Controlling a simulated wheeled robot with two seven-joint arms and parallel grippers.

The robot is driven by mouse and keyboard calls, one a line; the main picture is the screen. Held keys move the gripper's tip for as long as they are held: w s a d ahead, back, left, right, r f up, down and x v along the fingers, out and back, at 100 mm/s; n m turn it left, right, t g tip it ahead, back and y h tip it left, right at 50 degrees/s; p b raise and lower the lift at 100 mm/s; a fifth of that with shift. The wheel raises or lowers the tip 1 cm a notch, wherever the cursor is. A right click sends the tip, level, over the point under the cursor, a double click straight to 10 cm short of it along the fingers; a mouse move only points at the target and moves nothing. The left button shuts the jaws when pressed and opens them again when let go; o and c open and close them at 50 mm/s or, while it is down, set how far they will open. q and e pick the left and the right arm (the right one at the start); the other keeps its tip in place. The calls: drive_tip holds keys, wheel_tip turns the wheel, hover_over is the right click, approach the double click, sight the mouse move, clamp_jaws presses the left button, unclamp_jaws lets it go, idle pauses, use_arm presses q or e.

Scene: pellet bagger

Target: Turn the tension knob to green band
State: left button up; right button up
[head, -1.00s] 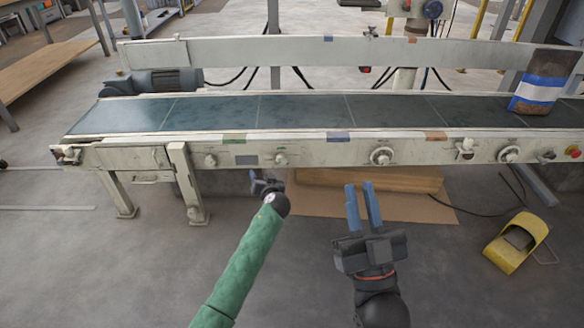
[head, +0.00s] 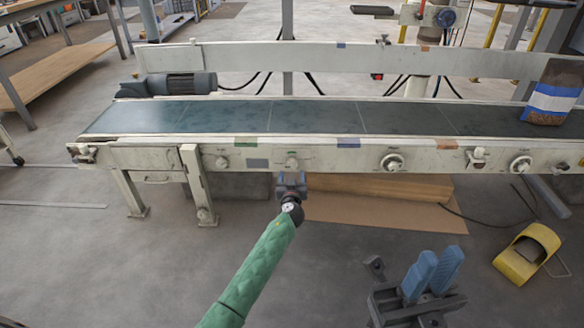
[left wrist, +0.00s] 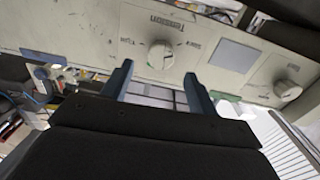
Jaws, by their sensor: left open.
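The tension knob (head: 291,163) is a small pale round knob on the front rail of the conveyor, with a small coloured mark above it. In the left wrist view the white knob (left wrist: 160,55) sits under the printed word "Tension", with smaller lettering on both sides. Its setting is too small to read. My left gripper (head: 291,180) is just below the knob in the head view. In the wrist view its blue fingers are apart, with the knob beyond their tips, not between them. My right gripper (head: 440,268) is low at the right, away from the rail, holding nothing visible.
A second knob (head: 222,163) and a grey plate (head: 257,163) sit left of the tension knob. Larger dials (head: 392,162) are to its right. A bag (head: 552,92) stands on the belt (head: 330,118). A yellow foot pedal (head: 528,252) is on the floor at right.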

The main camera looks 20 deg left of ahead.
sight(292, 166)
use_arm(q)
drive_tip(key=shift+b+x, duration=0.45)
drive_tip(key=shift+x, duration=2.65)
drive_tip(key=c, duration=1)
